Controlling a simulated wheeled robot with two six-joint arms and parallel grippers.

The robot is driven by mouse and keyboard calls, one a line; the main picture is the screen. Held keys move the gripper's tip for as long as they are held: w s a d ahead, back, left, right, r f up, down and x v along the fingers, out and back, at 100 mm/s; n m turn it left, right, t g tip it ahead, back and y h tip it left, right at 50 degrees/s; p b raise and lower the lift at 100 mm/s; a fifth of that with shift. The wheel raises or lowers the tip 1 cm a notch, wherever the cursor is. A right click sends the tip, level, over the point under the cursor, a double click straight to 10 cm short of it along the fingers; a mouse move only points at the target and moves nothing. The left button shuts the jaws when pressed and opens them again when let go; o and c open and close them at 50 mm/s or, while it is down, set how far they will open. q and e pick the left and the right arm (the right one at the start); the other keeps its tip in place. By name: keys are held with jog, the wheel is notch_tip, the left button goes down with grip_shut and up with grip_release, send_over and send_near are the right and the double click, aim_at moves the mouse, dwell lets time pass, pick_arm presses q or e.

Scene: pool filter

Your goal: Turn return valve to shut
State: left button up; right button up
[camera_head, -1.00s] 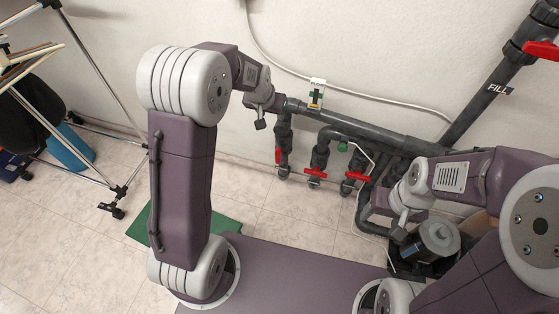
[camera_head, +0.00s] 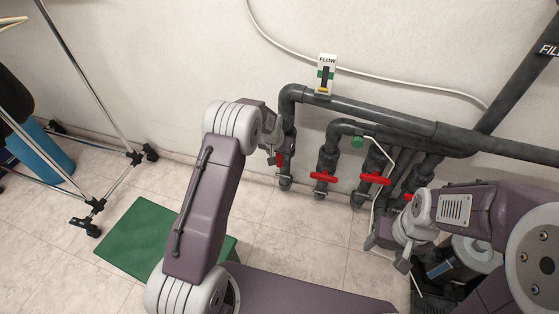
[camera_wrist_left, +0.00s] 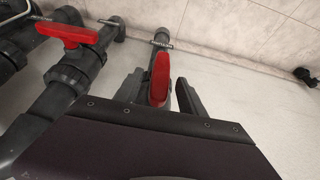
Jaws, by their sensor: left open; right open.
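The leftmost red valve handle (camera_head: 279,159) sits on a vertical grey pipe by the wall, partly hidden by my left gripper (camera_head: 272,157). In the left wrist view the red handle (camera_wrist_left: 160,78) stands lengthwise along its pipe, between the two open fingers of my left gripper (camera_wrist_left: 160,93). I see a gap to the right finger; contact on the left side cannot be told. My right gripper (camera_head: 403,264) is open near the pump at the right.
Two more red handles, a middle one (camera_head: 324,176) and a right one (camera_head: 375,179), lie crosswise on neighbouring pipes. A flow gauge (camera_head: 326,75) stands on the upper pipe. The pump (camera_head: 465,262) is at the right. A green mat (camera_head: 140,238) and a metal rack (camera_head: 95,95) are at the left.

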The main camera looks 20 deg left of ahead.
pick_arm(q)
jog(key=shift+b+x, duration=0.3)
jog(key=shift+x, duration=0.85)
pick_arm(e)
jog(key=shift+f, duration=0.6)
pick_arm(q)
grip_shut()
